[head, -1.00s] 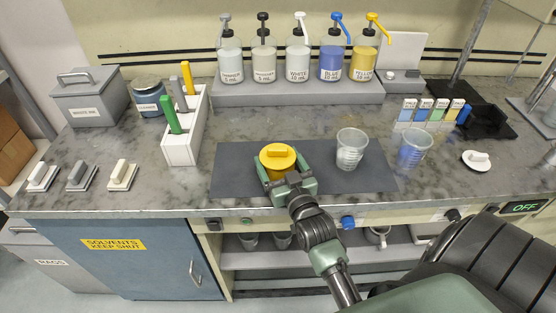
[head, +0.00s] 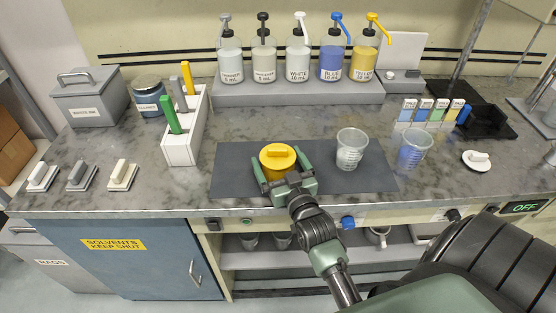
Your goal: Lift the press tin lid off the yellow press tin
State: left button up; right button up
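The yellow press tin (head: 270,172) stands on the dark grey mat (head: 232,178), with its yellow lid (head: 278,155) and raised handle on top. My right gripper (head: 279,168) reaches in from the front right, its green fingers spread on either side of the tin. The fingers are apart, with a gap visible between them and the lid. The lid sits on the tin. My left gripper is not in view.
A clear cup (head: 350,150) stands on the mat to the right, and a cup with blue contents (head: 414,148) stands beyond it. A white holder (head: 183,140) with coloured-handled tools is on the left. Pump bottles (head: 297,62) line the back shelf.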

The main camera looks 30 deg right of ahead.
jog(key=shift+s, duration=0.1)
jog(key=shift+s+a, duration=0.1)
jog(key=shift+s, duration=0.2)
jog(key=v, duration=1.1)
jog(key=shift+s+a, duration=0.1)
